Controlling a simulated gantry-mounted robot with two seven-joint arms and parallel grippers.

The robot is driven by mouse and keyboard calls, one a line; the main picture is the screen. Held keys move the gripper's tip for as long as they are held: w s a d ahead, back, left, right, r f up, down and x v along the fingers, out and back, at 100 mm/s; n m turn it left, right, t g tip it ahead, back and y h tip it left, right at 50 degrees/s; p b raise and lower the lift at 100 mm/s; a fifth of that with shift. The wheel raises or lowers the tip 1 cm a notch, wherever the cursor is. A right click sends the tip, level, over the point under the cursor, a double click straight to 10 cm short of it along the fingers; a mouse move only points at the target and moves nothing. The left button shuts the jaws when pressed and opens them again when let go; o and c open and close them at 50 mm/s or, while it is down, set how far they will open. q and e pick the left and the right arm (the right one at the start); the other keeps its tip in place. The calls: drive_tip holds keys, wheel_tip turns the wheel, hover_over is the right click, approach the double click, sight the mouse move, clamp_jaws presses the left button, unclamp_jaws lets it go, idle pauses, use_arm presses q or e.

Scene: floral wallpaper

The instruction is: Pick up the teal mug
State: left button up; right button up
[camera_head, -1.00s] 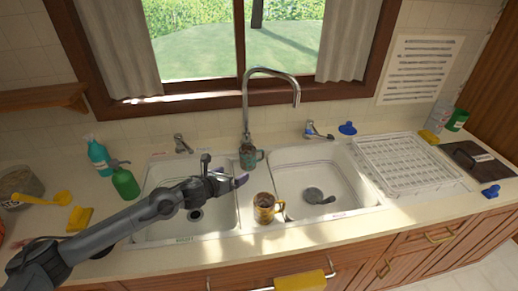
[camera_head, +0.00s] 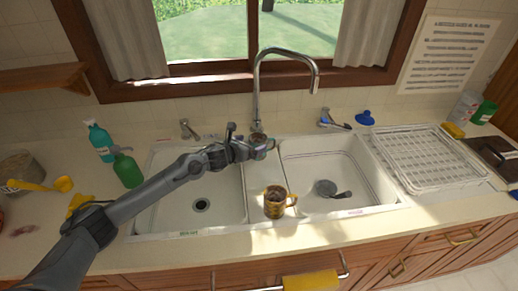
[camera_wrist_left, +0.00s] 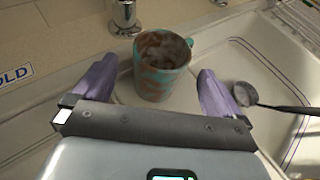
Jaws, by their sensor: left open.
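The teal mug (camera_wrist_left: 160,75) with brownish patches stands upright behind the sink divider, just in front of the tap base. In the left wrist view it sits between and a little beyond the two purple fingertips, its handle to the right. My left gripper (camera_wrist_left: 153,88) is open and empty, one finger on each side of the mug. In the head view my left gripper (camera_head: 258,146) reaches over the divider and hides most of the mug. My right gripper is not in view.
A yellow-brown mug (camera_head: 274,202) stands on the front of the divider. The tall tap (camera_head: 257,90) rises right behind the teal mug. A ladle (camera_head: 328,189) lies in the right basin.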

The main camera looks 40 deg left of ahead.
use_arm(q)
drive_tip(key=shift+f+b+x, duration=0.1)
drive_tip(key=shift+b+x, duration=0.15)
drive_tip(key=shift+x, duration=0.95)
drive_tip(key=shift+f+b+x, duration=0.15)
drive_tip(key=shift+b+x, duration=0.05)
drive_tip(key=shift+x, duration=1)
drive_tip(key=shift+s+d, duration=0.1)
drive_tip(key=shift+s, duration=0.05)
drive_tip(key=shift+c, duration=0.2)
drive_tip(key=c, duration=0.9)
drive_tip(key=shift+r, duration=0.15)
drive_tip(key=shift+c, duration=0.9)
